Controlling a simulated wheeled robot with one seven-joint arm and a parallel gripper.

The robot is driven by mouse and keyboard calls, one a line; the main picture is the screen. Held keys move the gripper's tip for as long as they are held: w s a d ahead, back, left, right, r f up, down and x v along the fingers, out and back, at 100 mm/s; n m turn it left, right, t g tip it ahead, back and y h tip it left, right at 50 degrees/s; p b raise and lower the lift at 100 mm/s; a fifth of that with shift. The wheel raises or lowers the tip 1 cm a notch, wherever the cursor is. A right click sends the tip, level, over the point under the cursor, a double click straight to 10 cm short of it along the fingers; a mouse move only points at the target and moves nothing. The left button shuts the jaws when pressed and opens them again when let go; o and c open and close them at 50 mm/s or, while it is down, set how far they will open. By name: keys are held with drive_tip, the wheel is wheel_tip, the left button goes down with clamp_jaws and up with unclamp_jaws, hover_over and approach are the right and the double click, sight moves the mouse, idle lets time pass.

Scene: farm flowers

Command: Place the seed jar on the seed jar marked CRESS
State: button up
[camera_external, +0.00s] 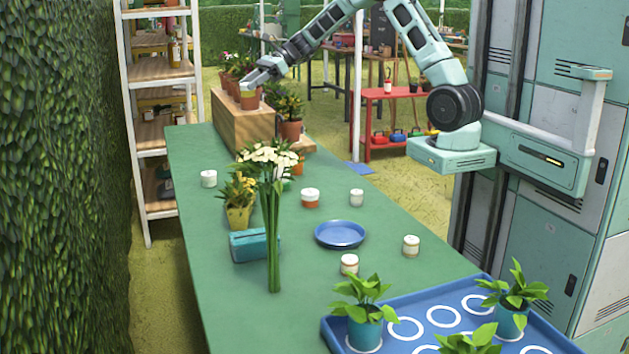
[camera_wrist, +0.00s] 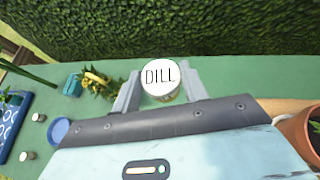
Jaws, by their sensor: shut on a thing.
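A seed jar with a white lid marked DILL (camera_wrist: 160,75) is between the two fingers of my gripper (camera_wrist: 157,90) in the wrist view. In the external view my gripper (camera_external: 255,82) is over the far end of the green table, by the wooden box. Several white-lidded seed jars stand on the table: one at the left (camera_external: 209,178), one with orange contents (camera_external: 310,198), and pale ones at the right (camera_external: 357,197), (camera_external: 411,245) and front (camera_external: 349,264). Their lid words cannot be read, so I cannot tell which is CRESS.
A wooden box (camera_external: 240,124) and potted plants stand at the far end. White flowers (camera_external: 269,155), a yellow-flowered plant (camera_external: 240,207) and a teal box (camera_external: 254,245) are at left centre. A blue dish (camera_external: 340,234) lies mid-table; a blue tray (camera_external: 335,328) with plants is in front.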

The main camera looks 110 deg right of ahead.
drive_tip(key=s+a+n+g+y+p, duration=0.1)
drive_tip(key=s+a+n+y, duration=0.1)
drive_tip(key=a, duration=0.6)
drive_tip(key=s+a+n+g+y+p, duration=0.1)
drive_tip(key=s+a+n+y, duration=0.1)
drive_tip(key=a, duration=0.6)
drive_tip(key=n+g+y, duration=0.2)
drive_tip(key=n+y, duration=0.1)
drive_tip(key=n, duration=0.1)
hover_over(312, 190)
wheel_tip(312, 190, down, 16)
drive_tip(key=shift+d+f, duration=0.1)
drive_tip(key=shift+f, duration=2.55)
drive_tip(key=shift+f+b, duration=0.1)
drive_tip(key=shift+b, duration=0.2)
drive_tip(key=shift+f, duration=0.1)
drive_tip(key=o, duration=1)
